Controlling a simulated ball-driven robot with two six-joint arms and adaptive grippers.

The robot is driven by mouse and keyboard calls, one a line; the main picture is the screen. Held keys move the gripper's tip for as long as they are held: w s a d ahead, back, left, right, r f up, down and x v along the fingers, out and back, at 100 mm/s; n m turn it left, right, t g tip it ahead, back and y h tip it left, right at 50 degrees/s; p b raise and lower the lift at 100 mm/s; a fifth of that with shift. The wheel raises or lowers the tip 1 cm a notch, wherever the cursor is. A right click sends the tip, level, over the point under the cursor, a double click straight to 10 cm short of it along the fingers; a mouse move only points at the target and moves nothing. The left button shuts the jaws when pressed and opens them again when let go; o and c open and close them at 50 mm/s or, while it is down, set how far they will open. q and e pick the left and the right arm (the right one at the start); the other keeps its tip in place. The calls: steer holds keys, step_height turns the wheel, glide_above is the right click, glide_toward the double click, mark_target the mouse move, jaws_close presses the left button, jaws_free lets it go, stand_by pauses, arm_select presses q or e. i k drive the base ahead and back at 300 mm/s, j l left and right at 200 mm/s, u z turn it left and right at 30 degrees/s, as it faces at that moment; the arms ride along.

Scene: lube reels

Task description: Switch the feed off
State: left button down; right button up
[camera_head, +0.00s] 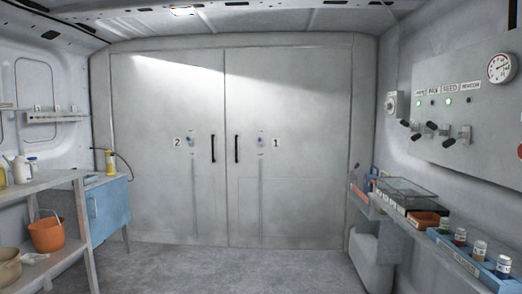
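A grey control panel (480,125) is on the right wall. A row of small labels runs along its top left, and one reads FEED (449,88). A green lamp (448,101) glows brightly below that label; the other lamps in the row look dimmer. Several black-handled lever switches (445,129) stick out below the lamps. Their handles overlap at this angle, so I cannot tell each lever's position for certain. Neither of my grippers is in view.
A round gauge (501,68) tops the panel. Below it, a shelf holds a glass-topped box (404,191) and small jars (480,250). Double doors (175,180) close the far end. Left are shelves with an orange bucket (46,234) and a blue cabinet (108,210). The middle floor is clear.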

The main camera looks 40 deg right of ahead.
mark_target(430, 124)
steer(key=z, duration=2.3)
steer(key=i+z, duration=0.1)
steer(key=z, duration=0.5)
steer(key=i+j+z, duration=0.45)
steer(key=i+j, duration=0.2)
steer(key=j, duration=0.2)
steer(key=i+j+z, duration=0.25)
steer(key=j, duration=0.25)
steer(key=i+j, duration=0.2)
steer(key=j, duration=0.15)
steer(key=i+j, duration=0.2)
steer(key=j, duration=0.1)
